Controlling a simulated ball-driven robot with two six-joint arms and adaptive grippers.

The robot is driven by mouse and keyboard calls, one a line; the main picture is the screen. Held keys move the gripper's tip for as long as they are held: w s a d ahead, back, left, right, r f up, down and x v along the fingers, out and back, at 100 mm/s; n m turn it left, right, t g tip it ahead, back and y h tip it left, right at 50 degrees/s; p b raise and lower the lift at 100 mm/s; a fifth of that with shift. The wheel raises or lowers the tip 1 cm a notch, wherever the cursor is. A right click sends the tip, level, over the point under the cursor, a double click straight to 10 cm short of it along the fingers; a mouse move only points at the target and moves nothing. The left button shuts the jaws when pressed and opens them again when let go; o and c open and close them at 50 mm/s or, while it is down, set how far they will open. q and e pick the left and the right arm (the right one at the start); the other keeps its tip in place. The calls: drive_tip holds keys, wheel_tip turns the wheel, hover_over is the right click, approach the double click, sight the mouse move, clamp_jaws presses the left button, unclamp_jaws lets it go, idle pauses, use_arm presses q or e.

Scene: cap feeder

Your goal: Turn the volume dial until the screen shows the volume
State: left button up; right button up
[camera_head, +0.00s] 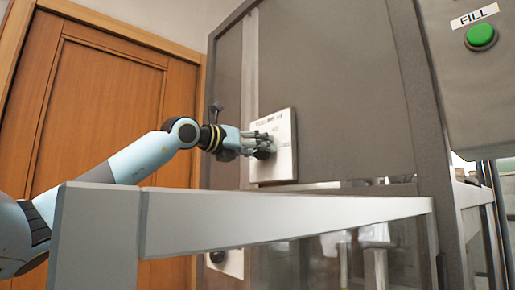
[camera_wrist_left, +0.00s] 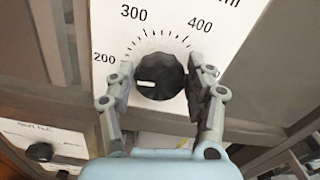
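The volume dial (camera_wrist_left: 160,75) is a black ribbed knob on a white panel (camera_head: 287,165) fixed to a grey cabinet. A scale with 200, 300 and 400 runs around it. Its white pointer mark points left, a little below the 200 label. My left gripper (camera_wrist_left: 160,88) has one finger on each side of the dial. A narrow gap shows at the left finger; the right finger is very close, and I cannot tell if it touches. In the head view my left gripper (camera_head: 265,150) is at the panel and hides the dial. No screen readout and no right gripper show.
A second panel with a black knob (camera_wrist_left: 40,152) sits lower left in the wrist view. A green button (camera_head: 480,37) labelled FILL is on a grey box at the upper right. A wooden door (camera_head: 105,110) stands at the left.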

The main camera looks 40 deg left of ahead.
use_arm(q)
drive_tip(key=c, duration=0.7)
use_arm(e)
drive_tip(key=shift+d, duration=0.3)
use_arm(q)
drive_tip(key=shift+m, duration=0.3)
use_arm(e)
drive_tip(key=shift+f, duration=0.1)
use_arm(q)
drive_tip(key=shift+d+m+b, duration=0.1)
drive_tip(key=shift+m+b, duration=0.45)
drive_tip(key=shift+m, duration=2.05)
use_arm(e)
drive_tip(key=shift+a+f, duration=0.2)
drive_tip(key=shift+f, duration=0.25)
